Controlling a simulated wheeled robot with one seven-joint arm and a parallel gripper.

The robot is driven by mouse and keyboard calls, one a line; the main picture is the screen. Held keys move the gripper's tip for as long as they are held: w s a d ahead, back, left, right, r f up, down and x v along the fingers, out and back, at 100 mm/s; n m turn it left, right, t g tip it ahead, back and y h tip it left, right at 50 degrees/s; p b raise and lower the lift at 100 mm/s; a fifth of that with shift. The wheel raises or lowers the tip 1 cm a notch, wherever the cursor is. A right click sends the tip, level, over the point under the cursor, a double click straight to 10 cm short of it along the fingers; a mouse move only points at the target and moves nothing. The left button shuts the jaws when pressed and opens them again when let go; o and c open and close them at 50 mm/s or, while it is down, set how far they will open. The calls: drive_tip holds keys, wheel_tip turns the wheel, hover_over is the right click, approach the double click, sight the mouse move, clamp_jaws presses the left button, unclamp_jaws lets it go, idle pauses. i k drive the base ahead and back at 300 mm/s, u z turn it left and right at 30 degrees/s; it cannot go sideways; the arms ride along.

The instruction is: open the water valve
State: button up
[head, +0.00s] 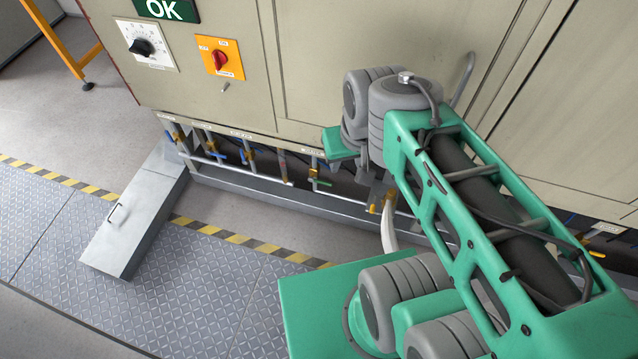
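Below the furnace cabinet runs a row of small pipe valves under white labels too small to read. Blue-handled valves (215,156) stand at the left and a green-handled valve (319,182) stands in the middle. A yellow valve part (374,208) shows close under my wrist. I cannot tell which is the water valve. My green arm reaches down from the right to the pipe row. What seems to be my gripper (378,190) is a small grey shape beside the yellow part, mostly hidden by my arm. Its fingers and any contact are unclear.
A grey metal cover (138,215) slopes to the floor at left. A horizontal pipe (250,172) runs along the valves. The left floor plates are clear.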

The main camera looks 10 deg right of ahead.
sight(311, 178)
drive_tip(key=u, duration=0.2)
drive_tip(key=k, duration=0.3)
drive_tip(key=u, duration=1.55)
drive_tip(key=i, duration=0.5)
drive_tip(key=z, duration=0.05)
